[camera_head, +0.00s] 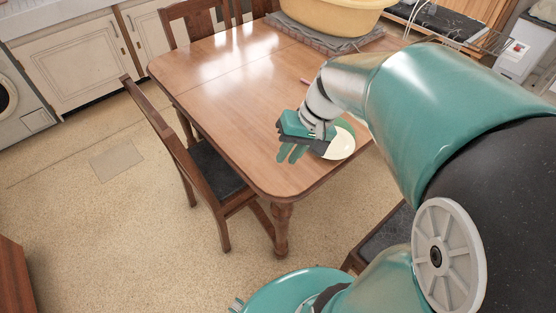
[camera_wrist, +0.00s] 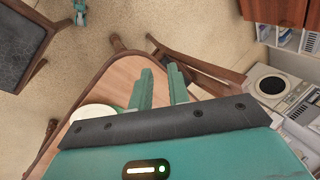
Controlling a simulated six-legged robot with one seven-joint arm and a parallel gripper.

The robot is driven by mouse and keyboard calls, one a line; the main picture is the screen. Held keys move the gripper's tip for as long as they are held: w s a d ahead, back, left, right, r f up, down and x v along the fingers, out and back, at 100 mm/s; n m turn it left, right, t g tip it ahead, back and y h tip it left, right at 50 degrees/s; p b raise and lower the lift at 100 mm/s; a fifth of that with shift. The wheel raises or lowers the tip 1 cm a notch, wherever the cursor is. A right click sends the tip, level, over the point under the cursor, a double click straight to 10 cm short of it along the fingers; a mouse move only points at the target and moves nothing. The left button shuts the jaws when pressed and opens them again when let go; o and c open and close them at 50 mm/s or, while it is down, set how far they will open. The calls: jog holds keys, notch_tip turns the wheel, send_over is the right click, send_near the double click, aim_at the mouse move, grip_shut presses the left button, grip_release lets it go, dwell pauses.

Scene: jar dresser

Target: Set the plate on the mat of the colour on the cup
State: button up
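A round cream-white plate (camera_head: 343,143) lies near the front right corner of the wooden table, partly hidden by my gripper. In the wrist view the plate (camera_wrist: 92,112) shows at the left, behind the dark edge of the gripper body. My gripper (camera_head: 291,153) is just left of the plate, over the table. Its two green fingers (camera_wrist: 162,88) are apart with nothing between them. I cannot tell whether the gripper touches the plate. I see no cup and no clearly coloured mat; my arm hides the right part of the table.
The wooden table (camera_head: 215,90) is bare in its middle and left. A large yellow basin (camera_head: 330,14) stands on grey cloth at the back. A small reddish thing (camera_head: 306,82) lies beside my arm. A chair (camera_head: 195,165) stands against the left side.

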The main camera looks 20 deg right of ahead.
jog(key=s+a+r+n+t+h, duration=0.2)
jog(key=s+a+r+t+h, duration=0.2)
jog(key=s+a+r, duration=0.1)
notch_tip(320, 180, up, 2)
jog(key=shift+s+a+r+n, duration=0.1)
jog(key=shift+s+a+n, duration=0.25)
jog(key=shift+s, duration=0.55)
